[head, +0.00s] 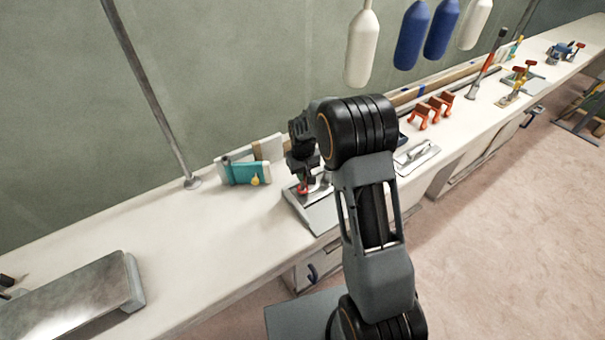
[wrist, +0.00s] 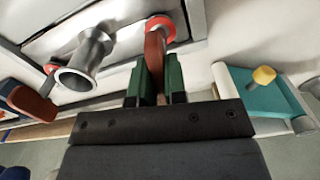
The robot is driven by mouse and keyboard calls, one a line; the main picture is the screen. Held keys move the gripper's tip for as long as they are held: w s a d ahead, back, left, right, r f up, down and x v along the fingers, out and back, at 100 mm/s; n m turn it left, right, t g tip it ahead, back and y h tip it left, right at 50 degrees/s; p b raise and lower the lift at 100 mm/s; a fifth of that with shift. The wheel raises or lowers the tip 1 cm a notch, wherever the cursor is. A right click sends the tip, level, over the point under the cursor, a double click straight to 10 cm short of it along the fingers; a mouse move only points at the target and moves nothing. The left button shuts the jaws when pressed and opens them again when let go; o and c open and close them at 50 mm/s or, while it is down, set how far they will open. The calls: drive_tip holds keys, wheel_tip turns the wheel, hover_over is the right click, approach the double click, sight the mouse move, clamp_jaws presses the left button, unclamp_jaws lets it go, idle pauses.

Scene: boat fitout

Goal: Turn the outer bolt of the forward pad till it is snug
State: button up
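The pad is a flat metal plate (head: 320,214) near the bench's front edge, under my gripper in the head view. In the wrist view a silver spool-shaped fitting (wrist: 92,52) stands on it. A bolt with a red-brown bar-like head (wrist: 155,50) and a red ring (wrist: 160,24) is straight ahead of my gripper. My gripper (wrist: 154,78) has its green fingers closed on both sides of that bar. In the head view my gripper (head: 303,183) is mostly hidden by my wrist. A second red-brown bolt head (wrist: 32,104) lies left of the spool, apart from my fingers.
A teal block (head: 242,174) with a yellow knob stands left of the pad against the wall side. A flat metal piece with a handle (head: 415,156) and orange clamps (head: 430,110) lie to the right. Bottle-shaped fenders (head: 362,48) hang above.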

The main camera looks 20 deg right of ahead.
clamp_jaws()
drive_tip(key=shift+m, duration=0.3)
drive_tip(key=m, duration=0.3)
drive_tip(key=shift+m+b, duration=0.3)
drive_tip(key=shift+b, duration=0.1)
drive_tip(key=m, duration=0.4)
drive_tip(key=shift+w+m, duration=0.1)
drive_tip(key=shift+m, duration=0.2)
drive_tip(key=m+b, duration=0.1)
drive_tip(key=m, duration=0.3)
drive_tip(key=shift+r+m, duration=0.15)
drive_tip(key=shift+m, duration=2.25)
drive_tip(key=o, duration=0.6)
unclamp_jaws()
drive_tip(key=shift+c, duration=0.2)
